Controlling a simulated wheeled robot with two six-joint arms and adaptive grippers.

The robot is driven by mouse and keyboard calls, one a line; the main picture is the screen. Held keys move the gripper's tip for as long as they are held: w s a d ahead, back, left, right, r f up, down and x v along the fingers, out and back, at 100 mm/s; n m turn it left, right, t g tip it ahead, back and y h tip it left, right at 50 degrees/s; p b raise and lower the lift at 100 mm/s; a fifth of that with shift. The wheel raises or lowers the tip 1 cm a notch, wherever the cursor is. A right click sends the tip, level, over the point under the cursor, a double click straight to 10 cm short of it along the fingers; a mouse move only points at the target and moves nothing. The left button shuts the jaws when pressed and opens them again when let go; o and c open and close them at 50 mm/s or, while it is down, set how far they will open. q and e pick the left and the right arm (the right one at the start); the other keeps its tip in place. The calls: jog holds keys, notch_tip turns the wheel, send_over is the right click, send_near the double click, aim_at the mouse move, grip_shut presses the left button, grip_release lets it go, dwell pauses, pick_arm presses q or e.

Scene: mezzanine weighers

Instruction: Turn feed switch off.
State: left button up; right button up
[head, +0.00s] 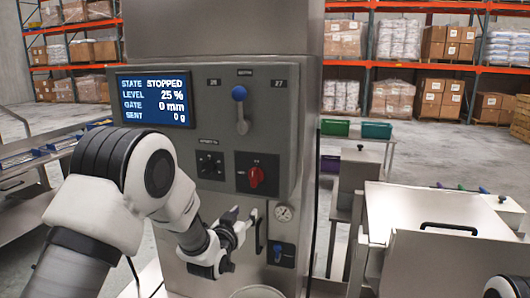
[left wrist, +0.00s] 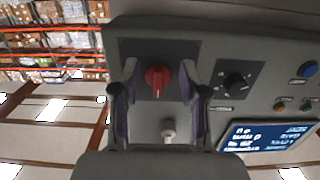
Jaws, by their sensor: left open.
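A red rotary switch (head: 256,177) sits on a dark plate low on the grey control panel (head: 213,120); its small labels are not readable. It also shows in the left wrist view (left wrist: 158,78), with a pale pointer line running downward in that picture. My left gripper (head: 243,214) is open and empty, just below the red switch in the head view. In the left wrist view its two fingers stand on either side of the switch, and I see no contact. The display reads STATE STOPPED, LEVEL 25 %, GATE 0 mm, SENT 0 g. My right gripper is not in view.
A black knob (head: 210,165) is left of the red switch, and a blue-balled lever (head: 240,98) stands above it. A round gauge (head: 283,213) and a small blue switch (head: 279,252) are at lower right. A steel bin (head: 430,225) stands farther right.

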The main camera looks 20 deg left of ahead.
pick_arm(q)
send_near(254, 178)
jog(key=w+f, duration=0.2)
jog(key=w+r+p, duration=0.2)
jog(key=p, duration=0.1)
jog(key=shift+w+a+r+t, duration=0.15)
jog(key=shift+w+a+t, duration=0.15)
jog(key=shift+a+t, duration=0.1)
jog(key=w, duration=0.1)
jog(key=w+p, duration=0.1)
jog(key=w, duration=0.1)
jog(key=w+d+f, duration=0.1)
jog(key=shift+w, duration=0.4)
jog(key=shift+s+a+r, duration=0.15)
jog(key=shift+s+a, duration=0.05)
jog(key=shift+s, duration=0.15)
grip_shut()
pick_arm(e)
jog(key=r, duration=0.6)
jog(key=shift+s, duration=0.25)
